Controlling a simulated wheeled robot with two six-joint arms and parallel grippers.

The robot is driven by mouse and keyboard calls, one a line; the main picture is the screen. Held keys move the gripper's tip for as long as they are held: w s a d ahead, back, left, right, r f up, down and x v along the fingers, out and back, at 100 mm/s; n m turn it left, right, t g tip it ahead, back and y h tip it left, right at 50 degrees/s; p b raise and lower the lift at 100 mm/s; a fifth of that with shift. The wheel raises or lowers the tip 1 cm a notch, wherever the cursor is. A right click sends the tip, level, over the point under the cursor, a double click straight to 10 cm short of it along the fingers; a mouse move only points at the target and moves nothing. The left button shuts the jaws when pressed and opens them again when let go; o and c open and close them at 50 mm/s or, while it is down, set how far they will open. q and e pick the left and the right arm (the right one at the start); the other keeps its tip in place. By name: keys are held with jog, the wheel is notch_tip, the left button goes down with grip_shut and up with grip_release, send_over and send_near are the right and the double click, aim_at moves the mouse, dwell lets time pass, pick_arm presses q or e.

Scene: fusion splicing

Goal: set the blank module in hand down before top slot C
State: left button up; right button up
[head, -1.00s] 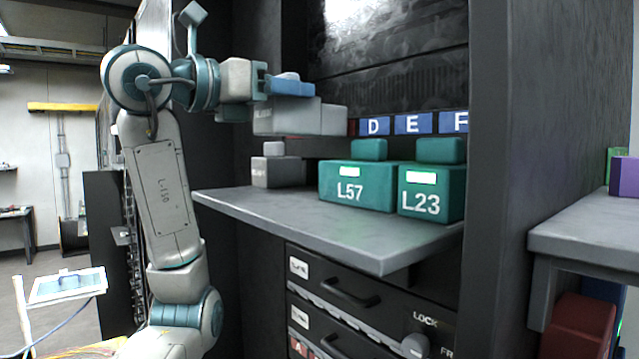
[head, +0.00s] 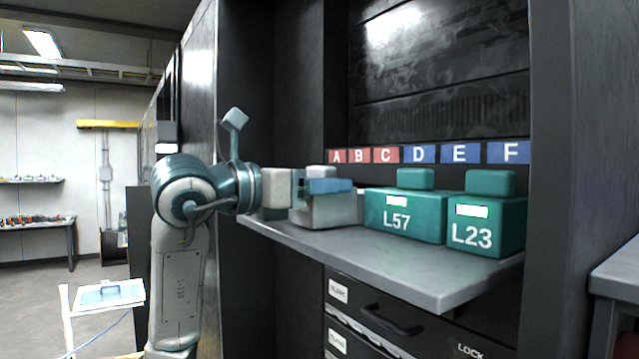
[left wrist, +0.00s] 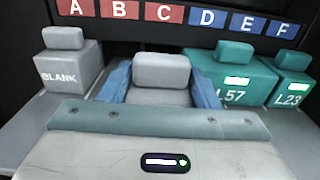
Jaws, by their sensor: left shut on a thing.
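My left gripper (head: 330,186) is shut on a grey blank module (head: 328,212), low over the shelf. In the left wrist view its blue fingers flank the knob of the held module (left wrist: 162,72). The module sits in front of the C label (left wrist: 164,12), which is red and also shows in the head view (head: 387,155). I cannot tell whether its underside touches the shelf. Another blank module (left wrist: 68,78) stands to the left, below label A; in the head view it is mostly hidden behind my gripper. My right gripper is not in view.
Green module L57 (head: 405,215) stands close to the right of the held module, with green module L23 (head: 487,228) beyond it. The grey shelf (head: 400,270) has a bare front edge. Drawers with a handle (head: 392,320) lie below. Dark cabinet walls flank the shelf.

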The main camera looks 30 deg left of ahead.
pick_arm(q)
jog(key=shift+d, duration=0.2)
jog(key=o, duration=1.2)
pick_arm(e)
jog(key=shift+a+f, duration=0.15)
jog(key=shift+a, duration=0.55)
